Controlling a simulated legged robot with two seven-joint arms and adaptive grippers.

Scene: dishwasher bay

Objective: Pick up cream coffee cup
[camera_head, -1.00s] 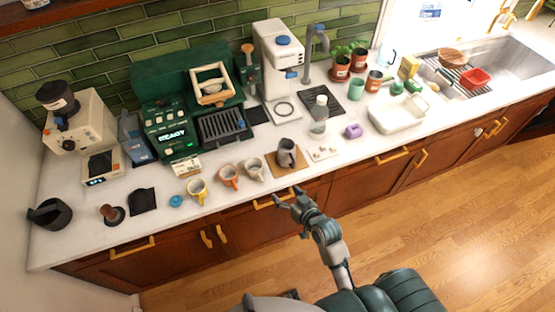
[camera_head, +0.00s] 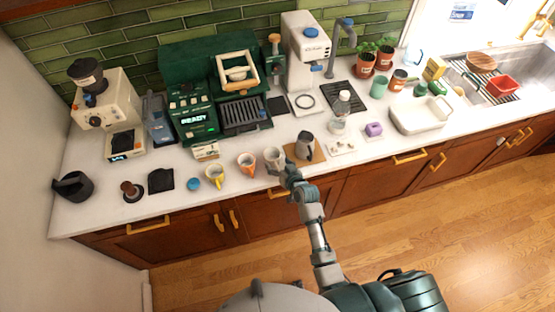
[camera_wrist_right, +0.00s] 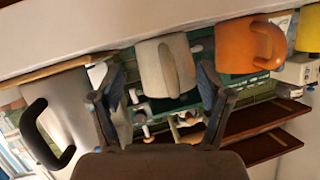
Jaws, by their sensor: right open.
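The cream coffee cup (camera_head: 273,156) stands on the white counter near its front edge, between an orange cup (camera_head: 246,164) and a small wooden board (camera_head: 304,154) with a grey pitcher (camera_head: 305,143). My right gripper (camera_head: 285,170) is just in front of the cream cup and partly overlaps it in the head view. In the right wrist view, my right gripper (camera_wrist_right: 161,72) is open, and the cream cup (camera_wrist_right: 160,66) shows between its two fingers, with its handle facing the right finger. I cannot tell whether a finger touches it. My left gripper is not in view.
A yellow cup (camera_head: 215,175) stands left of the orange one. The green coffee machine (camera_head: 192,118) is behind the cups. A clear bottle (camera_head: 341,110) and a purple item (camera_head: 373,130) stand to the right. The counter's front edge is close to the cups.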

